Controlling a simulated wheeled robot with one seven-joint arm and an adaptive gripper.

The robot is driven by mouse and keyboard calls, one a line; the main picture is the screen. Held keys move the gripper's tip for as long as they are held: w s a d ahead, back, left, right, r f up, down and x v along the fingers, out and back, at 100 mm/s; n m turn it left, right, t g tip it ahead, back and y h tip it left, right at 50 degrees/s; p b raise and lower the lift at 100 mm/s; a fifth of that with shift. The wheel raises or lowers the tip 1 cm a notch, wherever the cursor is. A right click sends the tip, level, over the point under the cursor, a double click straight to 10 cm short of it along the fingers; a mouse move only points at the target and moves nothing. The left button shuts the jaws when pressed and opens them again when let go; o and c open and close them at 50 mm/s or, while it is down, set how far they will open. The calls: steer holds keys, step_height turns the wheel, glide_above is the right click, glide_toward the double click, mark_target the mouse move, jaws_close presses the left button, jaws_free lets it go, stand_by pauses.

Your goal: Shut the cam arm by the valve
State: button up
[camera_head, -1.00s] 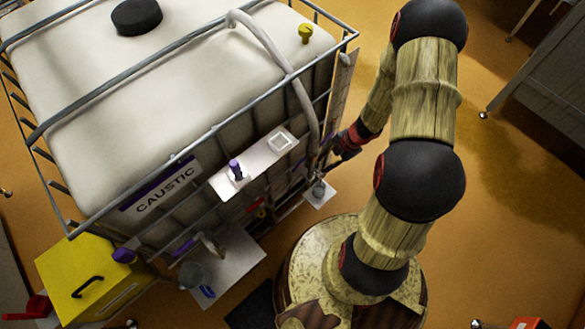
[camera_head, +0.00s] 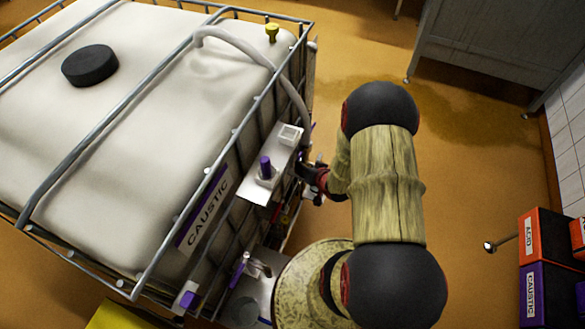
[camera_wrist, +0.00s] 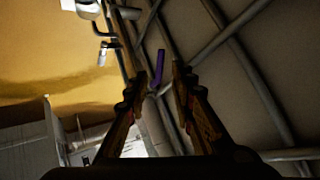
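My gripper (camera_wrist: 157,84) shows in the wrist view with its two dark fingers apart. A slim purple lever (camera_wrist: 158,66), which looks like the cam arm, stands between and just beyond the fingertips; I cannot tell whether they touch it. In the head view my gripper (camera_head: 312,174) is at the cage's right side, beside the white bracket, its fingers partly hidden. Small purple and red parts lie close to it, too small to tell apart. A metal fitting (camera_head: 259,268), perhaps a valve, sits lower down beside a purple handle (camera_head: 240,268).
A caged white tank (camera_head: 150,140) labelled CAUSTIC fills the left. A grey hose (camera_head: 255,58) runs down its corner. A white bracket (camera_head: 258,190) juts from its side. Acid and caustic boxes (camera_head: 545,240) stand at right. Floor behind my arm is open.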

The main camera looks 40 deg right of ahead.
mark_target(298, 159)
steer(key=w+f, duration=0.1)
steer(key=w, duration=0.1)
steer(key=w+d+f+m+b, duration=0.1)
steer(key=w+f, duration=0.1)
steer(key=w+d+f+m+b, duration=0.1)
steer(key=w, duration=0.1)
steer(key=shift+w+f, duration=0.2)
steer(key=shift+f, duration=0.05)
steer(key=c, duration=0.3)
jaws_close()
stand_by(0.8)
